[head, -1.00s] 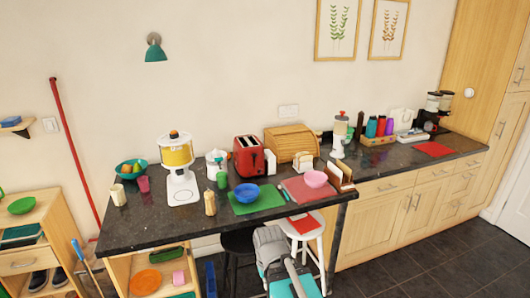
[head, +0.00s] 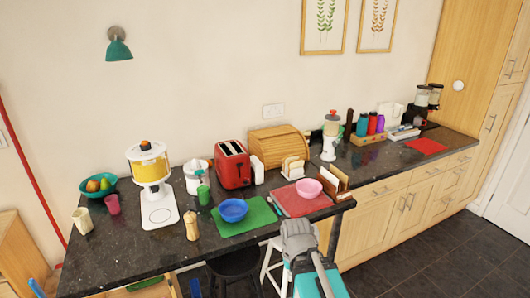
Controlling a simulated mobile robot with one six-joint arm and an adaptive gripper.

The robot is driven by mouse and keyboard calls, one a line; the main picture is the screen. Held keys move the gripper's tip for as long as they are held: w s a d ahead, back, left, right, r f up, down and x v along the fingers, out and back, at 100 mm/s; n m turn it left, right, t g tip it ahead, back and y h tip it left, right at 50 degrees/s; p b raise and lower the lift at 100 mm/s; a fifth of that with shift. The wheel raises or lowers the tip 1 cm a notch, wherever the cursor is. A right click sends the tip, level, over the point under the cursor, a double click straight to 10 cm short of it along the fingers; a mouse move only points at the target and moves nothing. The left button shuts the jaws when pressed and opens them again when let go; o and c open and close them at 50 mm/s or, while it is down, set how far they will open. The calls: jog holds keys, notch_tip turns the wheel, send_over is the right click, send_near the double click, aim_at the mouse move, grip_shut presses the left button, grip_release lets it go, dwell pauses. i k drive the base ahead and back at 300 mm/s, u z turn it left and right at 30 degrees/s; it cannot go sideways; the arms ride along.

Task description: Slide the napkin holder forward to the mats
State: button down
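A brown wooden holder with white sheets in it (head: 336,184), which looks like the napkin holder, stands upright on the dark counter near its right front corner. It is beside the right edge of a red mat (head: 305,207). A green mat (head: 235,228) lies left of the red one. A blue bowl (head: 233,209) is on the green mat and a pink bowl (head: 309,188) on the red mat. My grey and teal arm shows at the bottom, in front of the counter. My gripper's fingers cannot be seen.
A smaller rack with pale slices (head: 293,168) stands behind the red mat. A red toaster (head: 233,163), bread box (head: 280,147) and white juicer (head: 329,147) stand behind. A pepper mill (head: 192,226) is left of the green mat. Stools stand below the front edge.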

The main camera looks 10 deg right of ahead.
aim_at(257, 168)
jog(key=z, duration=0.2)
jog(key=i, duration=1.35)
jog(key=u, duration=0.4)
